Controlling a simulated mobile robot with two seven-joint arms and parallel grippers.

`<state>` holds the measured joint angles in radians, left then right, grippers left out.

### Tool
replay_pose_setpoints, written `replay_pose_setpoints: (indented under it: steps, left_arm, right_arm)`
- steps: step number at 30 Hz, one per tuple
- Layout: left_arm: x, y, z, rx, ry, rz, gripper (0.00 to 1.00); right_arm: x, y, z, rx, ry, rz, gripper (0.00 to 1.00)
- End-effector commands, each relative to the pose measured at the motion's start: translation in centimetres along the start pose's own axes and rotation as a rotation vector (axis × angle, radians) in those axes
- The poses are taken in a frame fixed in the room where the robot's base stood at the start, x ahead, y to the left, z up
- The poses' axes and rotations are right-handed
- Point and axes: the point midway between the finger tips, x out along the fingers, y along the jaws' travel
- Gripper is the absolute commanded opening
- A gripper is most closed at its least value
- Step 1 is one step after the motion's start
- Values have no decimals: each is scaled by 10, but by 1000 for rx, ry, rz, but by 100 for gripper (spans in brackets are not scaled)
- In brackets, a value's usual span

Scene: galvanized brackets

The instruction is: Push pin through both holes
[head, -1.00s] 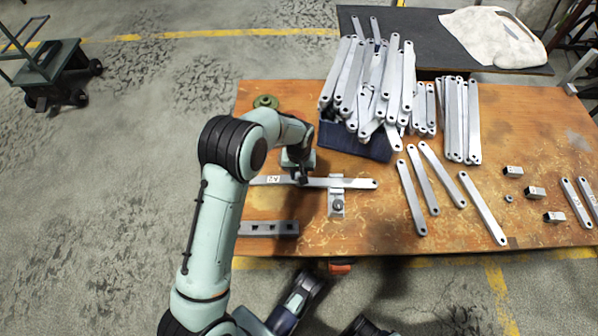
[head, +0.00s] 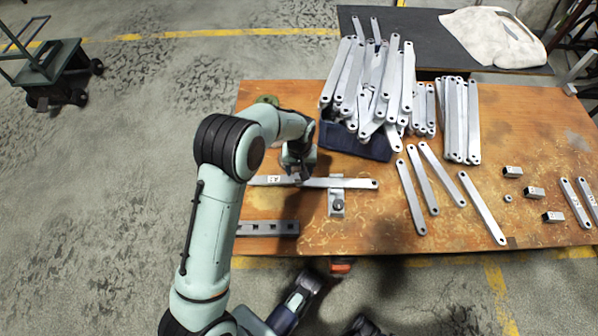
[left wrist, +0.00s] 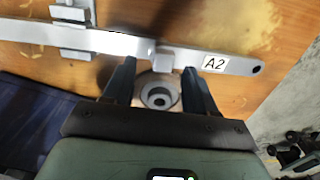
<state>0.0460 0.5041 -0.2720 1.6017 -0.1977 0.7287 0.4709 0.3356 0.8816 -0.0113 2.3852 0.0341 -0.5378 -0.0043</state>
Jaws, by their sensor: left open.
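A flat grey bar with an A2 label (head: 268,181) lies at the left of the table, roughly in line with another grey bar (head: 352,183) that crosses a small bracket fixture (head: 336,208). My left gripper (head: 299,178) is over the place where they meet. In the left wrist view the gripper (left wrist: 158,80) is open, its fingers apart, and the labelled bar (left wrist: 240,66) runs across beyond the fingertips. A small grey block (left wrist: 165,57) shows at the bar's edge. A round ringed piece (left wrist: 158,95) shows between the fingers. I cannot make out the pin or the overlapped holes.
A dark blue bin (head: 355,146) heaped with grey bars stands behind the gripper. Loose bars (head: 411,198) and small blocks (head: 534,193) lie to the right. A rail with square openings (head: 266,228) lies at the front left. A green round piece (head: 267,100) is partly hidden by my arm.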

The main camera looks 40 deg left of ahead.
Motion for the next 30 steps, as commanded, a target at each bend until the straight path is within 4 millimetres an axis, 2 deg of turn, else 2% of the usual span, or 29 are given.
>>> replay_pose_setpoints:
  steps: [1, 7, 12, 18, 30]
  left_arm:
    - [-20, 0, 0, 0, 4, 3, 57]
    - [-67, 0, 0, 0, 4, 2, 57]
    - [-95, 0, 0, 0, 2, 1, 57]
    - [-109, 0, 0, 0, 1, 0, 57]
    - [-110, 0, 0, 0, 0, -1, 57]
  right_arm:
    - [-10, -9, -9, -10, 30, -15, 43]
    - [-31, -30, -33, -31, 112, -53, 43]
    - [-41, -36, -30, -38, 110, -62, 43]
    - [-44, -36, -21, -39, 82, -62, 43]
    - [-43, -36, -20, -39, 79, -62, 43]
